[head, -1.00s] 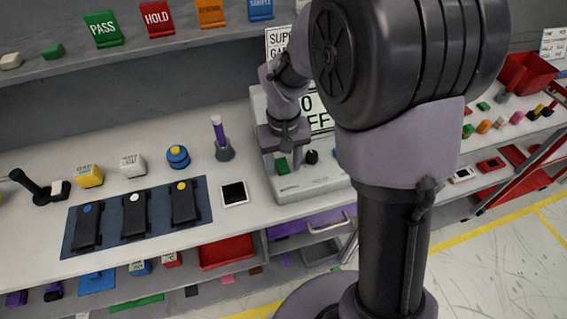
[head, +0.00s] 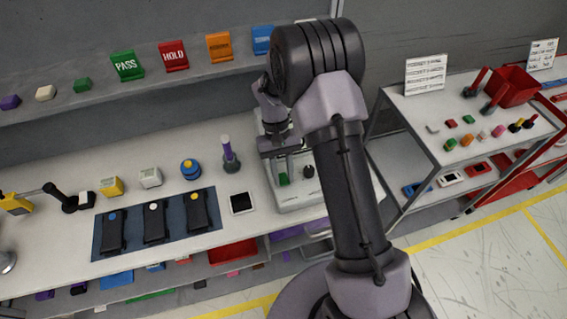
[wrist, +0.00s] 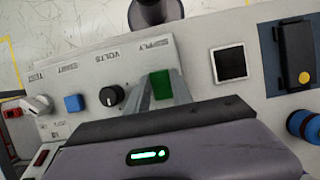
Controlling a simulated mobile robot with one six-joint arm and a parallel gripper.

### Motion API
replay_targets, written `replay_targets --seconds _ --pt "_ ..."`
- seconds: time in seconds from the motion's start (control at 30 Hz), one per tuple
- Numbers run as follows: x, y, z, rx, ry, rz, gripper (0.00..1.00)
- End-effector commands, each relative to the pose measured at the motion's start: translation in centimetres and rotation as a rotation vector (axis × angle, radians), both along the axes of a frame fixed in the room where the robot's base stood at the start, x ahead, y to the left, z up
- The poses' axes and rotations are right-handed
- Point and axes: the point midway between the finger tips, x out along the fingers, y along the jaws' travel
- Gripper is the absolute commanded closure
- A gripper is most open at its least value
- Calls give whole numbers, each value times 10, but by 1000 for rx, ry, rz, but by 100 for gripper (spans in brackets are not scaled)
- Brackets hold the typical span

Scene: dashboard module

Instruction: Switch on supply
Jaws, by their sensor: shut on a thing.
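The dashboard module (head: 310,202) is a pale panel on the bench, partly hidden by my arm in the head view. In the wrist view its panel (wrist: 75,62) carries the printed labels SUPPLY and VOLTS. A green switch part (wrist: 160,84) sits by the SUPPLY label; it also shows in the head view (head: 283,179). My gripper (wrist: 161,92) is at this green part, its two grey fingers one on either side, shut on it. Whether the switch is on cannot be told. A black knob (wrist: 111,96) by VOLTS is beside the fingers.
A blue button (wrist: 73,103) and a white-and-red control (wrist: 38,104) are farther along the panel. A black-screened device (head: 241,203) and a blue mat (head: 98,236) with several black devices lie to the left. A shelf with coloured cards (head: 127,65) runs behind.

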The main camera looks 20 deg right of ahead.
Motion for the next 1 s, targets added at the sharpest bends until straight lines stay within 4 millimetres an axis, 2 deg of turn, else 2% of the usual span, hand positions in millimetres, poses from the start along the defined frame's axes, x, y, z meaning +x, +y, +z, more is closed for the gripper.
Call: replay_targets --seconds 0.33,0.37,0.47,0.8,0.87,1.0 --pt "2 0 -1 0 13 1 100" --pt "2 0 -1 0 13 1 71" --pt "2 0 -1 0 13 0 51" --pt "2 0 2 0 13 0 51" --pt "5 0 7 0 11 0 51" --pt "15 0 33 0 9 0 51"
